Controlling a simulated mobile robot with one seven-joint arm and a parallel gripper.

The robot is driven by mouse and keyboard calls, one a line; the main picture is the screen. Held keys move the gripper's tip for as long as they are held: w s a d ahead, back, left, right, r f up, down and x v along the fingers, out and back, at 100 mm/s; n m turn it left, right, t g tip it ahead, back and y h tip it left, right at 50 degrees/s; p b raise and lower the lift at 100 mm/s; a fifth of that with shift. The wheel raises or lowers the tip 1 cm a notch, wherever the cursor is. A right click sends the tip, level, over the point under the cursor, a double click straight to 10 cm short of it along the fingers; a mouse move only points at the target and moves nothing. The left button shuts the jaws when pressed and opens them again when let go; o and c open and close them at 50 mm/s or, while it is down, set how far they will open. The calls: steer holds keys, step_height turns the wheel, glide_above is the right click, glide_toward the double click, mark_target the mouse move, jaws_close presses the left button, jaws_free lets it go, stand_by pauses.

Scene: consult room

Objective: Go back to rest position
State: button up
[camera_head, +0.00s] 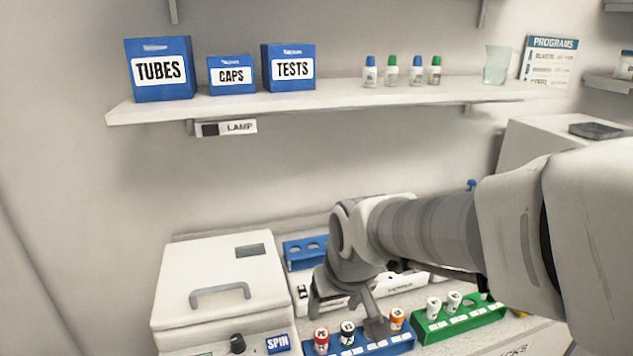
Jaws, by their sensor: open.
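My gripper (346,312) is at the lower middle, pointing down above the blue front rack (372,350). Its two fingers are apart, and I see nothing held between them. One finger hangs in front of the rack between the dark-capped tube (348,334) and the orange-capped tube (397,320); I cannot tell whether it touches either. A red-capped tube (321,341) stands at the rack's left end. My arm reaches in from the right and hides part of the bench behind.
A white machine with a SPIN label (278,343) and closed lid (222,280) stands left. A green rack (460,323) with white-capped tubes is right of the blue rack. Another blue rack (297,262) is behind. The shelf (330,98) above holds boxes and bottles.

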steer(key=s+d+r+m, duration=0.1)
steer(key=s+d+r, duration=0.2)
steer(key=s+d, duration=0.2)
steer(key=s+d+r+m+t+h, duration=0.1)
steer(key=s+d+r+m, duration=0.1)
steer(key=s+d, duration=0.3)
steer(key=shift+s+d+r, duration=0.35)
steer(key=shift+s+r, duration=0.2)
steer(key=shift+s, duration=0.45)
